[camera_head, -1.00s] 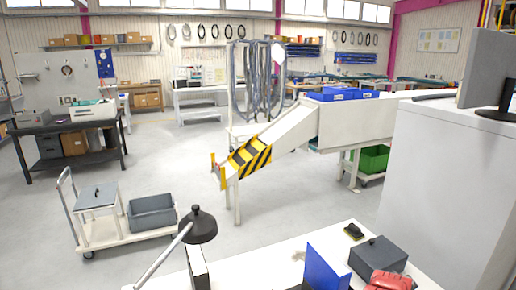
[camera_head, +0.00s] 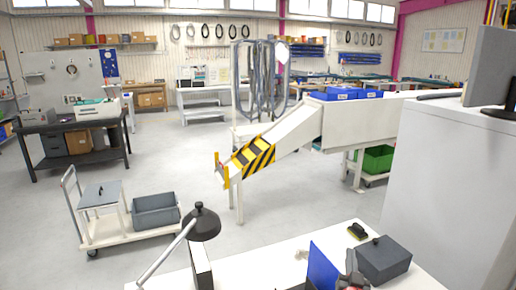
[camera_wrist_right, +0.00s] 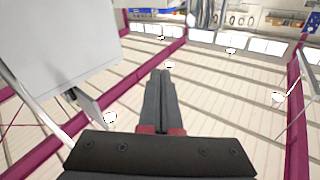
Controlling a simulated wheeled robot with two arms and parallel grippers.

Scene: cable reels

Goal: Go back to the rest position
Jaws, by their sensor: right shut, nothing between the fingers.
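My right gripper (camera_head: 351,255) shows at the bottom edge of the head view, in front of the white table, between the blue upright panel and the grey lidded box. Its dark fingers point upward, with a little red at their base. In the right wrist view the fingers of the right gripper (camera_wrist_right: 160,73) lie together with nothing between them. Beyond them are the ceiling, its lights and the upper wall. My left gripper does not show.
The white table (camera_head: 262,268) carries a black lamp (camera_head: 201,222), a blue panel (camera_head: 322,268), a grey box (camera_head: 383,260) and a dark brush-like item (camera_head: 357,231). A tall white cabinet (camera_head: 450,190) stands right. A cart (camera_head: 130,232) and open floor lie to the left.

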